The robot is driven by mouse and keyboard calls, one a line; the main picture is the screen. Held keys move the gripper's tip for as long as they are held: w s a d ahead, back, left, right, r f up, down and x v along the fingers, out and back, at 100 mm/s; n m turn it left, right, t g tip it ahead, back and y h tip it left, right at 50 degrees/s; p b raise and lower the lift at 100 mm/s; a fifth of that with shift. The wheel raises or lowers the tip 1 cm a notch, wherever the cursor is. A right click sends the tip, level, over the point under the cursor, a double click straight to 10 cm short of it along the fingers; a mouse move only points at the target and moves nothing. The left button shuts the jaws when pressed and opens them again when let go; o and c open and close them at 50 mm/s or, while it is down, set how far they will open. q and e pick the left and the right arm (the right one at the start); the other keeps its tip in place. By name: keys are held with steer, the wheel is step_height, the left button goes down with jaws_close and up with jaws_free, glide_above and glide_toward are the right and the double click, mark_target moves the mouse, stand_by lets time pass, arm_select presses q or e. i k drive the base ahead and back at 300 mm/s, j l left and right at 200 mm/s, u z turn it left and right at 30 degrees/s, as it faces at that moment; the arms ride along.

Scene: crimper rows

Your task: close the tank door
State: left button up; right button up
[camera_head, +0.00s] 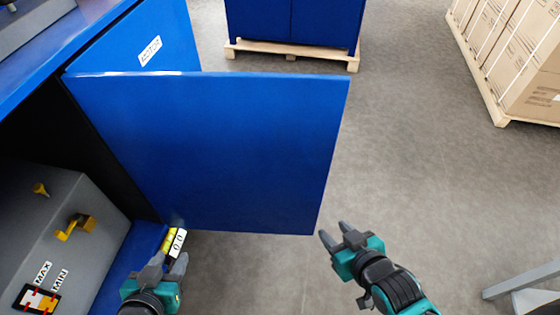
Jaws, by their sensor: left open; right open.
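The blue tank door (215,150) stands swung wide open from its hinge side at the left of the head view. Behind it is the dark opening of the blue cabinet, with the grey tank (45,210) inside, bearing MAX and MIN labels and a yellow tap. My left gripper (168,262) is open and empty, low in front of the cabinet's bottom edge, below the door's lower left corner. My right gripper (332,234) is open and empty, just right of the door's lower right corner.
A blue cabinet on a wooden pallet (290,50) stands at the back. Stacked cardboard boxes (515,55) on a pallet stand at the back right. A grey metal frame (525,290) is at the lower right. The grey floor (420,150) right of the door is clear.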

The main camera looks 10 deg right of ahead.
mark_target(230, 152)
steer(key=k+l+z, duration=0.2)
steer(key=l+z, duration=0.25)
steer(key=l+u, duration=0.35)
steer(key=i+l+u, duration=0.1)
steer(key=u, duration=0.25)
steer(key=l+u, duration=1.15)
steer(key=i+l+u, duration=0.1)
steer(key=l+u, duration=0.25)
steer(key=l, duration=0.25)
steer(key=l+u, duration=0.35)
steer(key=l, duration=0.25)
steer(key=l+u, duration=0.3)
steer(key=l, duration=0.3)
steer(key=l+u, duration=0.25)
steer(key=l, duration=0.2)
steer(key=l+u, duration=0.3)
steer(key=l, duration=0.15)
steer(key=l+u, duration=0.4)
steer(key=u, duration=0.15)
steer(key=k+j, duration=0.05)
